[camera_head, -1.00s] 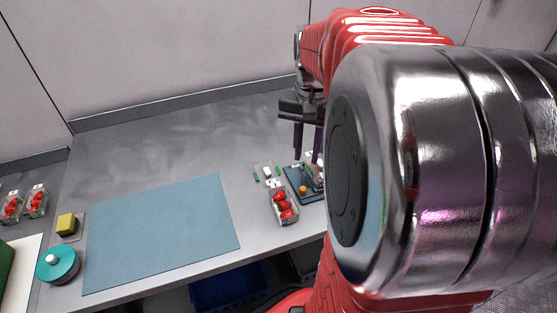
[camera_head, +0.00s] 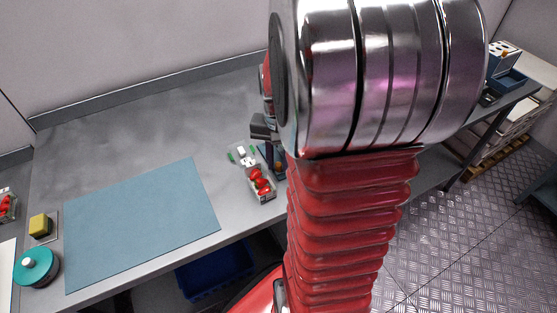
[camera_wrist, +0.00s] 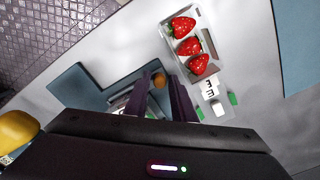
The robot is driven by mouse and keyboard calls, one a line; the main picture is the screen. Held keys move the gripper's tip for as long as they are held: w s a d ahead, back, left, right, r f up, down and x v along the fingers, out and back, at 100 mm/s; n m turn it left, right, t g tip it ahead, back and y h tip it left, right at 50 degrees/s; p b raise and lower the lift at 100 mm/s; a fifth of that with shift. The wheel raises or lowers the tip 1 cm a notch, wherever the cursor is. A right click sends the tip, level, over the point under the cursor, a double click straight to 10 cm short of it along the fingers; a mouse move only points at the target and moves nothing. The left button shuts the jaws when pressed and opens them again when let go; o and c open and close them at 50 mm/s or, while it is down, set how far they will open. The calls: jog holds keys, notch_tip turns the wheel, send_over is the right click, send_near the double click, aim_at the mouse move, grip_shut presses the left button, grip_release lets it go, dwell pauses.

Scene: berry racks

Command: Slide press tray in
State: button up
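The press tray looks like a dark blue flat piece (camera_wrist: 72,88) with an orange knob (camera_wrist: 158,82) and a silver part beside it; I cannot tell how far in it sits. In the head view only a sliver of the blue piece (camera_head: 279,163) shows beside my arm. My gripper (camera_wrist: 156,78) is open, its two dark fingers pointing down toward the blue piece. The orange knob shows in the gap between the fingertips; I cannot tell whether they touch it. The fingers hide part of the silver part.
A clear punnet of strawberries (camera_wrist: 211,47) lies close beside the gripper, with white and green small blocks (camera_wrist: 210,88) near it. A blue-grey mat (camera_head: 140,222) lies left, with a teal-lidded round pot (camera_head: 36,266) beyond. The table behind the mat is clear.

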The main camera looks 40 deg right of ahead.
jog(key=shift+c, duration=0.6)
grip_shut()
